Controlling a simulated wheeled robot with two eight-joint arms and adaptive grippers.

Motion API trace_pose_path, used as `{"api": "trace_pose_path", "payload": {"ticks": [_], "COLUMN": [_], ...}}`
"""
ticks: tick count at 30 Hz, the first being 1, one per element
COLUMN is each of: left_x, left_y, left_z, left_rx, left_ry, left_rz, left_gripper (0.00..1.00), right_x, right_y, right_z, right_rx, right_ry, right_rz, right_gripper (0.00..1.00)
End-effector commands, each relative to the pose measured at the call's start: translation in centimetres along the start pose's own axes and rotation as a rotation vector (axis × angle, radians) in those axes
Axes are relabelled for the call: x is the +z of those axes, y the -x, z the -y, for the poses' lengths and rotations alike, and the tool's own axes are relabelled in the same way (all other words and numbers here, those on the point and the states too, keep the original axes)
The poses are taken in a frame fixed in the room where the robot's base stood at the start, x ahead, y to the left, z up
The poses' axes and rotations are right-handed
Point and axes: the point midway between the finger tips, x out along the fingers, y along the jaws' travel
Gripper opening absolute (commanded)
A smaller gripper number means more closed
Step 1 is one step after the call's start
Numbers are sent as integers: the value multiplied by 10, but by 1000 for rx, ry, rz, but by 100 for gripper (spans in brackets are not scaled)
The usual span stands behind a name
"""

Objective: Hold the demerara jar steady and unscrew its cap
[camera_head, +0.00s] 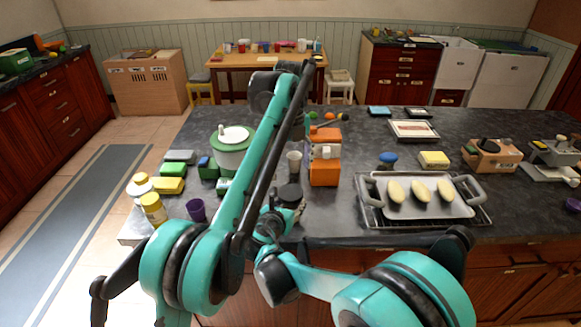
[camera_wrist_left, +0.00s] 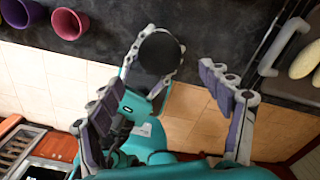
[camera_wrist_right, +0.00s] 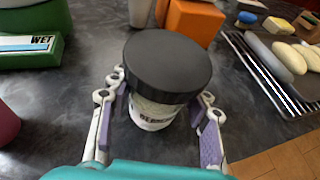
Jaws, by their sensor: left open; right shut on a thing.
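The demerara jar (camera_wrist_right: 154,113) is a pale jar with lettering and a wide black cap (camera_wrist_right: 168,65), upright on the dark counter in the right wrist view. My right gripper (camera_wrist_right: 160,92) is shut on the jar's body below the cap, one finger on each side. In the left wrist view the black cap (camera_wrist_left: 160,53) shows from above, with the right gripper's fingers around the jar. My left gripper (camera_wrist_left: 158,80) is open and empty, its fingers spread apart, with the cap showing beyond the gap. In the head view the cap (camera_head: 289,193) shows beside my arms, which partly hide the jar.
A white cup (camera_head: 294,162) and an orange box (camera_head: 324,172) stand behind the jar. A tray (camera_head: 437,209) with pale oval items lies to the right.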

Motion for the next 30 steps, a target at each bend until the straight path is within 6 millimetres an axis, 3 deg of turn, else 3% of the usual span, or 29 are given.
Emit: {"api": "trace_pose_path", "payload": {"ticks": [5,19,30], "left_x": [0,0,0], "left_y": [-5,-71,-80], "left_z": [0,0,0], "left_rx": [0,0,0], "left_ry": [-83,-84,-84], "left_rz": [0,0,0], "left_gripper": [79,79,79], "right_x": [-1,-1,-1], "right_y": [0,0,0], "right_z": [0,0,0], "right_rx": [0,0,0], "right_ry": [-1,-1,-1], "right_rz": [-1,-2,-2], "right_gripper": [0,0,0]}}
